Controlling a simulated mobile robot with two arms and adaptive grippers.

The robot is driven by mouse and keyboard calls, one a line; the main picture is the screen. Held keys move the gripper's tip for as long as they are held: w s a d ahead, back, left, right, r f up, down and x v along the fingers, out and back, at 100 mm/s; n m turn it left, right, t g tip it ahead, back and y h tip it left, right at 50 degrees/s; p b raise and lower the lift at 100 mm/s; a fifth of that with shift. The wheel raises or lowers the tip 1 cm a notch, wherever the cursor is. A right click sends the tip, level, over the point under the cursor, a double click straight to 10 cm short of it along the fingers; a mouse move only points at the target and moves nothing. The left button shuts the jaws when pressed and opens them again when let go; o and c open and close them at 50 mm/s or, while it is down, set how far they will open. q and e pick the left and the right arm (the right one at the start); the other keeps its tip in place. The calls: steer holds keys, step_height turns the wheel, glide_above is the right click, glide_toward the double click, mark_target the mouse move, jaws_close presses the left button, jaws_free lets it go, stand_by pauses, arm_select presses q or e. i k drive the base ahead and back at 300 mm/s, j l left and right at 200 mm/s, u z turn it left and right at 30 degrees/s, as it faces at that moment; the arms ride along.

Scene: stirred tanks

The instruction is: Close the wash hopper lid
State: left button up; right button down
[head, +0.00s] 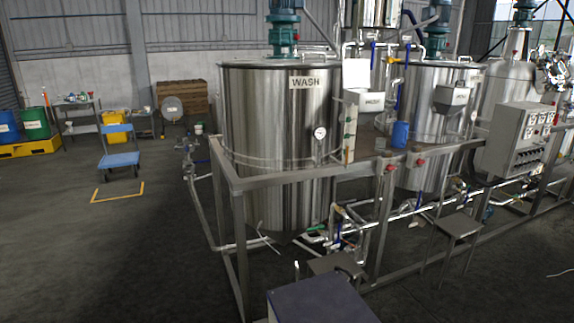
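The wash tank (265,115) is a tall steel cylinder with a WASH label, standing in the middle of the head view. At its right side is a small steel hopper (372,118) with a small label too blurred to read surely. A pale flat panel (356,72) stands upright above the hopper's back left and looks like its lid, raised open. The inside of the hopper is hidden. Neither of my grippers is in view.
A steel rail (290,177) runs in front of the tanks. A blue container (400,134) stands right of the hopper. A second hopper (452,97) and a control box (518,138) are farther right. A step stool (457,226) stands in front. Open floor lies left, with a blue cart (120,160).

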mark_target(356, 73)
steer(key=i+l+u, duration=0.15)
steer(key=l+u, duration=0.35)
steer(key=l, duration=0.25)
steer(key=l+u, duration=0.45)
steer(key=l, duration=0.3)
steer(key=l+u, duration=0.5)
steer(key=l, duration=0.3)
steer(key=l+z, duration=0.1)
steer(key=l, duration=0.9)
steer(key=i+l+z, duration=0.1)
steer(key=l, duration=0.9)
steer(key=l+z, duration=0.3)
steer(key=z, duration=0.2)
steer(key=l+z, duration=0.3)
steer(key=z, duration=1.2)
steer(key=i+z, duration=0.1)
steer(key=z, duration=1.9)
steer(key=i+z, duration=0.1)
steer(key=z, duration=0.9)
steer(key=j+z, duration=0.1)
steer(key=z, duration=1.9)
steer(key=j+z, duration=0.1)
steer(key=z, duration=0.85)
steer(key=k+z, duration=0.1)
steer(key=z, duration=0.9)
